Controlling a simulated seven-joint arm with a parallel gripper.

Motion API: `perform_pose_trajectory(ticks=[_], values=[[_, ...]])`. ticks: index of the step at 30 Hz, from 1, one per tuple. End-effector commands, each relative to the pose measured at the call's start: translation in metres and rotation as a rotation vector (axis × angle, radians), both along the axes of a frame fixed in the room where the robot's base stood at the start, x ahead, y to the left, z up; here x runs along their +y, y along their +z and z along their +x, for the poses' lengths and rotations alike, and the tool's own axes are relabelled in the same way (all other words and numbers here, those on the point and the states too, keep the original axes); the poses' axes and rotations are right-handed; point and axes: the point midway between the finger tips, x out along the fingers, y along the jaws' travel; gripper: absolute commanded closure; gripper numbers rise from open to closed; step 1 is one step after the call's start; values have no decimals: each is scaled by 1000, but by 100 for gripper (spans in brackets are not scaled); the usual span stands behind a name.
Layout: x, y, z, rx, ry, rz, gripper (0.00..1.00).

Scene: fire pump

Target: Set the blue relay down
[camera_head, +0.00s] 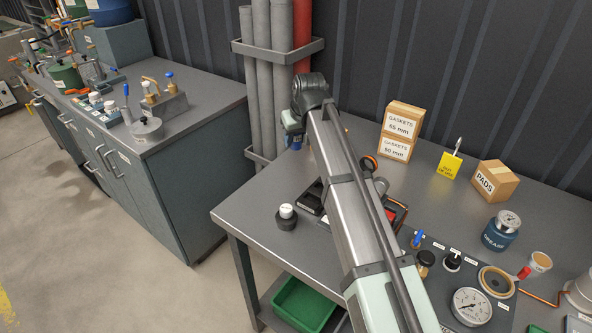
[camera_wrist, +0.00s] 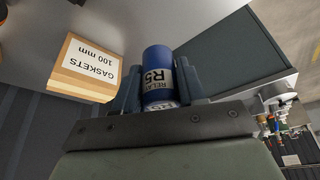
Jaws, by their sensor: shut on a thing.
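The blue relay (camera_wrist: 158,72) is a blue cylinder with a pale label reading "RELAY R5". In the wrist view it stands between the two fingers of my gripper (camera_wrist: 160,84), which is shut on it. In the head view my gripper (camera_head: 294,128) is at the far end of my arm, near the back left of the workbench (camera_head: 250,208), and a small blue patch shows beside it. My arm hides part of the bench there. I cannot tell whether the relay touches the bench top.
A "GASKETS 100 mm" box (camera_wrist: 84,68) is close beside the gripper in the wrist view. Other gasket boxes (camera_head: 398,130), a yellow tag (camera_head: 449,165) and a PADS box (camera_head: 494,181) stand at the back. A white-topped black knob (camera_head: 286,216) is near the left edge.

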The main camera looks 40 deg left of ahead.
Motion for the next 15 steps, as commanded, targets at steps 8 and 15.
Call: perform_pose_trajectory(ticks=[8,15], values=[[-1,-40,-1,1,3,0,90],[0,-62,0,0,1,0,90]])
